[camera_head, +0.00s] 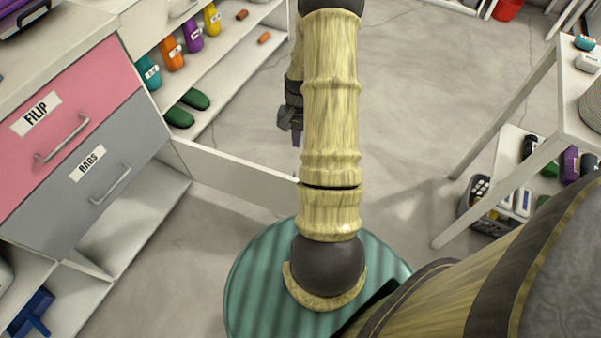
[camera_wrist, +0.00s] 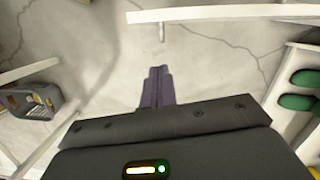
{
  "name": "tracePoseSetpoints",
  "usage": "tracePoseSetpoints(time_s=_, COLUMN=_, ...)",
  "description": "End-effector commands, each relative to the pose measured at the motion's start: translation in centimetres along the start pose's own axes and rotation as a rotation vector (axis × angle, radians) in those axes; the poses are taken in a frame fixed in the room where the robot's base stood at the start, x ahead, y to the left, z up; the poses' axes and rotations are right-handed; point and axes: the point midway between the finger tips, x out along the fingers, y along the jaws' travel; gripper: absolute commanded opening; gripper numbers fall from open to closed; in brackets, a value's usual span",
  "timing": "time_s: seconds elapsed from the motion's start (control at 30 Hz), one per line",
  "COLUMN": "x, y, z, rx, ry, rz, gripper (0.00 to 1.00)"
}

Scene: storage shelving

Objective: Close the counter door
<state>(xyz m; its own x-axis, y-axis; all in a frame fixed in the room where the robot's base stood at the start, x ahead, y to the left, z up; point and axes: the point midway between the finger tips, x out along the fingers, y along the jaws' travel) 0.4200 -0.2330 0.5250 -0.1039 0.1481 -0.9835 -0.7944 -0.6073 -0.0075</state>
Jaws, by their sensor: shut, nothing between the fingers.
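The counter door (camera_head: 235,178) is a white panel standing open. It juts out from the white counter across the floor, and its far end passes behind my arm in the head view. In the wrist view its white edge (camera_wrist: 235,13) runs along the top, with a small handle (camera_wrist: 162,32) below its left part. My gripper (camera_head: 297,141) is partly hidden by my arm in the head view. In the wrist view its dark purple fingers (camera_wrist: 158,72) are together and empty, pointing toward the door with floor showing between. I see no contact.
The counter has a pink drawer (camera_head: 75,115) and a grey drawer (camera_head: 90,170), with an open white compartment (camera_head: 135,215) below. Shelves behind the door hold bottles and green shoes (camera_head: 187,107). A white table (camera_head: 575,120) and dark basket (camera_head: 490,215) stand right. The central floor is clear.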

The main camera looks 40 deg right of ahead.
Motion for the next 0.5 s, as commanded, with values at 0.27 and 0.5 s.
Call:
tracePoseSetpoints(time_s=0.27, x=3.4, y=3.4, z=-2.3, rx=0.155, ry=-0.064, rz=-0.026, gripper=0.00)
tracePoseSetpoints(time_s=0.5, x=3.4, y=3.4, z=-2.3, rx=0.156, ry=-0.064, rz=-0.025, gripper=0.00)
